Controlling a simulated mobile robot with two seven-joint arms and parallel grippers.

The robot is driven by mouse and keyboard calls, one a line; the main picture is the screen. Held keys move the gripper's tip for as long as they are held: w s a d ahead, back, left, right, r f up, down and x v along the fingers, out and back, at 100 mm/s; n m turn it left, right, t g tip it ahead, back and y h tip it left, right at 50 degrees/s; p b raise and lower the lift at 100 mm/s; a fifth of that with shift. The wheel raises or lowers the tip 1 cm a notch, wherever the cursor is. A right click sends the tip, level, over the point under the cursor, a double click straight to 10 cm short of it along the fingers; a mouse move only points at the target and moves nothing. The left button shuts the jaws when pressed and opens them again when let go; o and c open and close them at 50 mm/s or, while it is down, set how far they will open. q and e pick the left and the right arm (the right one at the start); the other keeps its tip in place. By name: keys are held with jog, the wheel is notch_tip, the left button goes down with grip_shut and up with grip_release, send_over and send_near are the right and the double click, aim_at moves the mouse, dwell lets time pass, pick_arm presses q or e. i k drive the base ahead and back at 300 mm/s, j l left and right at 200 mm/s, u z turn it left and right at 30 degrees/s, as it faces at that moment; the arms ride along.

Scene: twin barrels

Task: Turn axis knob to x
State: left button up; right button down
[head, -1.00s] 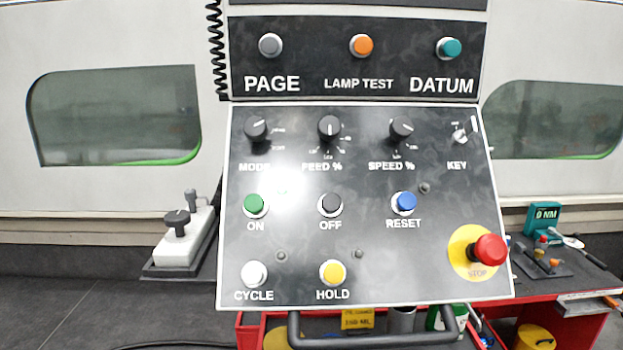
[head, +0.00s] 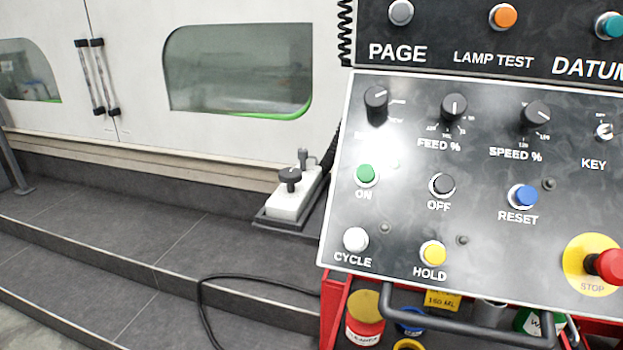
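No knob with a readable axis label shows. A white handheld box (head: 290,203) with a dark round knob (head: 290,176) and a smaller dark knob (head: 307,157) on top sits on a dark base at the step's edge, left of the control panel; its markings are too small to read. The control panel (head: 480,240) carries a mode knob (head: 376,98), its label washed out by glare, a FEED % knob (head: 454,106) and a SPEED % knob (head: 536,114). Neither of my grippers is in view.
A black cable (head: 203,310) curls over the grey tiled step. The panel has a dark front handlebar (head: 465,330), with a red cart (head: 333,310) holding cans below it. A white machine with sliding doors (head: 135,95) stands behind. The tiled floor at left is clear.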

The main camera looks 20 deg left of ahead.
aim_at(302, 154)
jog(key=j+z, duration=0.2)
jog(key=z, duration=0.15)
jog(key=j+z, duration=0.45)
jog(key=z, duration=0.25)
jog(key=j+z, duration=0.1)
jog(key=j, duration=0.25)
jog(key=k+j+z, duration=0.15)
jog(key=j, duration=0.15)
jog(key=k+j+z, duration=0.1)
jog(key=j, duration=0.25)
jog(key=k+j, duration=0.1)
jog(key=j, duration=0.25)
jog(key=k+j, duration=0.15)
jog(key=j, duration=0.2)
jog(key=k+j, duration=0.1)
jog(key=j, duration=0.2)
